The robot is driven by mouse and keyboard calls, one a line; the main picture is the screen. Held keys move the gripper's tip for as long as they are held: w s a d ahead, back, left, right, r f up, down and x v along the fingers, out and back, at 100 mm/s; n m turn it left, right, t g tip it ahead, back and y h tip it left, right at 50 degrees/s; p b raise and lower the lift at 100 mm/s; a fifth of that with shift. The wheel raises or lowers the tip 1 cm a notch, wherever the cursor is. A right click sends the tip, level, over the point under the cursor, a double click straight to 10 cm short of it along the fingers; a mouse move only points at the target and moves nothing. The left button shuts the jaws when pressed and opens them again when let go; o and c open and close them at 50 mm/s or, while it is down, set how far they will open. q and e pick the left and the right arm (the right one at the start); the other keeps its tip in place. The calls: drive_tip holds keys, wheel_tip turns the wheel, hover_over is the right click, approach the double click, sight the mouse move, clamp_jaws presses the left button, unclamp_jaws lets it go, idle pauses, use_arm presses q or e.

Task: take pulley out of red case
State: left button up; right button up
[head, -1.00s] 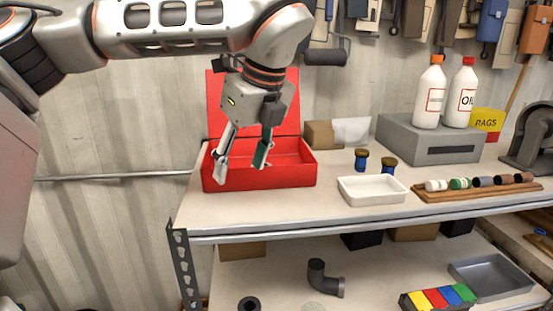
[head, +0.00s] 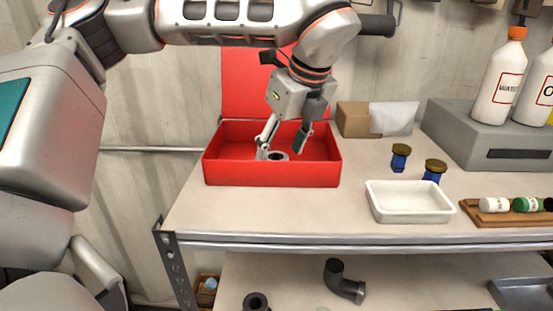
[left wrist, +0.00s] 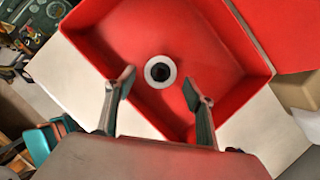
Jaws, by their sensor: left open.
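The red case (head: 270,174) stands open on the bench's left part, its lid upright against the wall. In the left wrist view its floor (left wrist: 185,45) shows around the pulley. The pulley (head: 278,156) is a pale ring with a dark centre, lying inside the case. It also shows in the left wrist view (left wrist: 160,72), ahead of and between my fingers. My left gripper (head: 282,147) is open above the case, its fingers on either side of the pulley and apart from it. The front wall may hide part of the pulley. My right gripper is not in view.
A white tray (head: 408,214) and two blue jars with brown lids (head: 400,157) stand right of the case. A cardboard box (head: 353,119) stands behind. A grey block (head: 490,135) carries bottles. The bench front between case and edge is clear.

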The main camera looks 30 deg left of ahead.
use_arm(q)
drive_tip(key=shift+x, duration=1.3)
drive_tip(key=c, duration=1.2)
drive_tip(key=shift+o, duration=0.2)
drive_tip(key=shift+w+r, duration=0.1)
drive_tip(key=shift+r, duration=0.05)
